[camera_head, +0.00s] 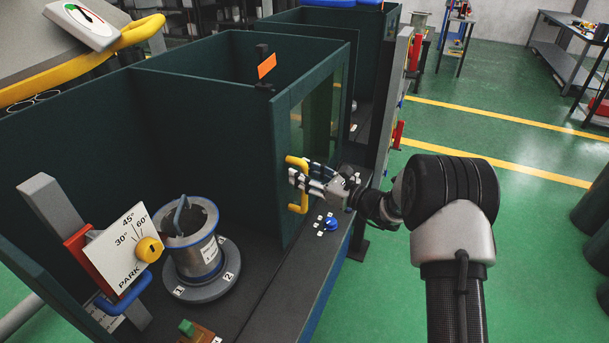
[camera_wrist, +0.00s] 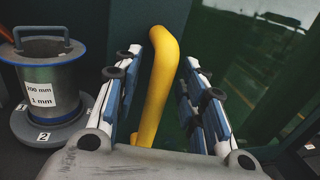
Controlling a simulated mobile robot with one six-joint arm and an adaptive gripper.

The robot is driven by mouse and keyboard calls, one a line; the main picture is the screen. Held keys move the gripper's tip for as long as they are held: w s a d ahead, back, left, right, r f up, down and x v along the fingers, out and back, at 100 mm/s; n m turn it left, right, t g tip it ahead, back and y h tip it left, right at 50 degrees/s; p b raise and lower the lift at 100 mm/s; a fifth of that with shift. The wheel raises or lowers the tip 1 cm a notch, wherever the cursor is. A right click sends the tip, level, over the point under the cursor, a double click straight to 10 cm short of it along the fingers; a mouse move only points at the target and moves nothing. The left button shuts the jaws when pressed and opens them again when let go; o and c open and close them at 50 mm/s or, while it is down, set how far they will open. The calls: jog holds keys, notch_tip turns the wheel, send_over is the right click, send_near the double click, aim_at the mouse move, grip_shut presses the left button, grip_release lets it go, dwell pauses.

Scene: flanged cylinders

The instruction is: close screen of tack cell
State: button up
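The screen (camera_head: 283,165) is a dark green panel with a tinted window and an upright yellow handle (camera_head: 291,186). It stands across the right part of the cell's front, leaving the left part open. My gripper (camera_head: 309,175) is at the handle. In the wrist view the yellow handle (camera_wrist: 158,90) stands between my two open fingers, with a visible gap on each side. A grey flanged cylinder (camera_head: 196,255) stands upright on a round numbered base in the open part. The cylinder also shows at the left of the wrist view (camera_wrist: 50,85).
A dial plate (camera_head: 122,252) with a yellow knob stands at the open part's left. A blue knob (camera_head: 331,224) sits on the front ledge below my gripper. An orange flag (camera_head: 267,66) tops the cell wall. Green floor to the right is mostly clear.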

jog(key=shift+c, duration=0.6)
grip_shut()
